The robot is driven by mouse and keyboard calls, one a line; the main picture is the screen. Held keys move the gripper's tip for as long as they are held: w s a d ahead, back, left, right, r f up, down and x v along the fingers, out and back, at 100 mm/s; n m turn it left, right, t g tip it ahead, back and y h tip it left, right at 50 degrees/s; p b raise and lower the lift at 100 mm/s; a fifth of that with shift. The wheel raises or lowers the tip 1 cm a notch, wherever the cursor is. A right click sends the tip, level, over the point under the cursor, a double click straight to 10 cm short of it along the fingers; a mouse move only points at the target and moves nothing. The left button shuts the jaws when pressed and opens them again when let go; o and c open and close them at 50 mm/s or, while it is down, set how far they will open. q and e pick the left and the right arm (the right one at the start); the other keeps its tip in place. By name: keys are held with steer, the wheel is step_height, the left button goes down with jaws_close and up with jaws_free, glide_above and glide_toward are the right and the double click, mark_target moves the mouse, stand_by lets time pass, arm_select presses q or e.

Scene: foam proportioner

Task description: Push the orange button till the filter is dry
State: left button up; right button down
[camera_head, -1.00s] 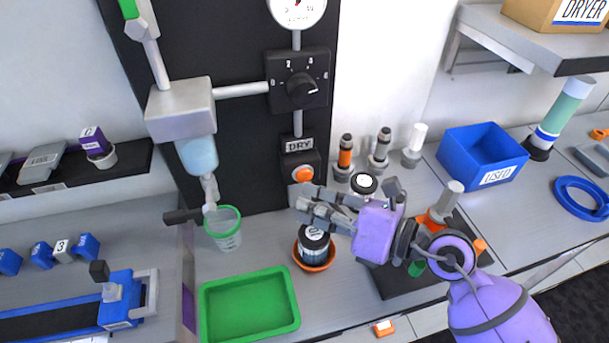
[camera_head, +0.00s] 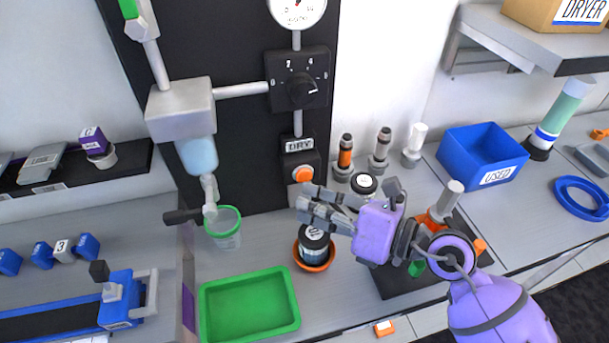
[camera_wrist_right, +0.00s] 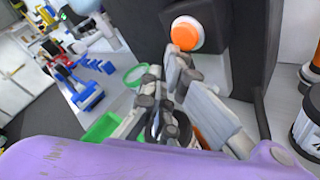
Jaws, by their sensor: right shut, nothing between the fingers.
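The orange button (camera_head: 303,174) sits on a dark box under the DRY label (camera_head: 299,145), on the black panel. It also shows large at the top of the right wrist view (camera_wrist_right: 186,34). My right gripper (camera_head: 301,203) is shut and empty, with its fingertips a little below the button in the head view. The clear filter housing (camera_head: 197,154) hangs under a grey block at left; whether the filter inside is wet or dry cannot be told. My left gripper is not in view.
A black-lidded jar (camera_head: 314,243) in an orange dish stands under my right gripper. A green-rimmed cup (camera_head: 224,226) is below the filter valve. A green tray (camera_head: 247,305) lies in front. A dial (camera_head: 301,90) and a gauge (camera_head: 297,10) are above the button.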

steer(key=shift+w, duration=0.1)
steer(key=shift+w+a, duration=0.15)
steer(key=shift+w, duration=0.15)
steer(key=shift+w+a+p, duration=0.1)
steer(key=shift+w+p, duration=0.2)
steer(key=shift+w, duration=0.1)
stand_by(0.6)
stand_by(0.4)
steer(key=shift+s, duration=0.1)
steer(key=shift+s+d+r, duration=0.1)
steer(key=shift+s+d, duration=0.15)
steer(key=shift+s, duration=0.45)
